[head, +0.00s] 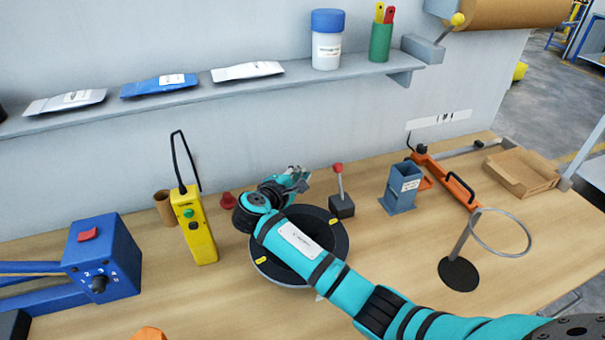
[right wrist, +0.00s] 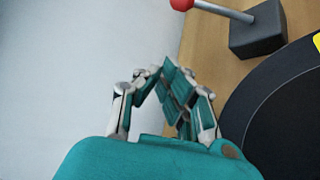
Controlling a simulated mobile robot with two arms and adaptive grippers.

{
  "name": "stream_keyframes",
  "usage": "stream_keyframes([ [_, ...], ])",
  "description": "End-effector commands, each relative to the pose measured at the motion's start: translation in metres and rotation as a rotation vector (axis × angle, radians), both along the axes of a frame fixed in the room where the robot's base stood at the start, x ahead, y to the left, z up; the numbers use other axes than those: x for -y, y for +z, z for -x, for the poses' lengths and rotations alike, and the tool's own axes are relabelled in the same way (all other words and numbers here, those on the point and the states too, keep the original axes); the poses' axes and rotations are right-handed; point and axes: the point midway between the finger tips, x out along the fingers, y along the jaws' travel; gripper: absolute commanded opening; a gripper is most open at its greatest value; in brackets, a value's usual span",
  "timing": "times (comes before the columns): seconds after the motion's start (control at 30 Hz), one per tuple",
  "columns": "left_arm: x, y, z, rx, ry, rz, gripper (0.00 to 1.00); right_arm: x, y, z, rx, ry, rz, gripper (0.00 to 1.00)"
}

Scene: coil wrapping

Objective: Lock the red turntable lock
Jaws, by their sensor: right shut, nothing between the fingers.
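The black turntable (head: 338,262) with yellow marks lies on the bench, partly hidden under my right arm. Behind its right rim a lever with a red ball (head: 338,168) stands nearly upright on a dark block (head: 341,206). A small red knob (head: 227,200) sits at the turntable's back left. I cannot tell which of these two is the lock. My right gripper (head: 300,178) is shut and empty, above the turntable's back edge, left of the lever and apart from it. In the right wrist view its fingers (right wrist: 172,88) are together; the red ball (right wrist: 181,4) is at the top. My left gripper is not in view.
A yellow control box (head: 197,228) and a blue box with a dial (head: 105,258) stand left of the turntable. A blue-grey holder (head: 401,190) and a ring stand (head: 458,272) are on the right. The wall and a shelf (head: 215,92) close off the back.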

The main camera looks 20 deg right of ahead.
Motion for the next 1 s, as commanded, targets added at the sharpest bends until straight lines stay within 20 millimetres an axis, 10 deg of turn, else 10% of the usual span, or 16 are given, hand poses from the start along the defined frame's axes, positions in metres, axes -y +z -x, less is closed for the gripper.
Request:
stream_keyframes([
  [0.4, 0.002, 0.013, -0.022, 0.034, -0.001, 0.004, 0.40, 0.056, -0.020, -0.046, -0.002, -0.002, 0.002, 0.00],
  [1.0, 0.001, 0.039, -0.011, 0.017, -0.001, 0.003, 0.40, 0.069, -0.007, -0.011, 0.000, 0.001, 0.000, 0.00],
])
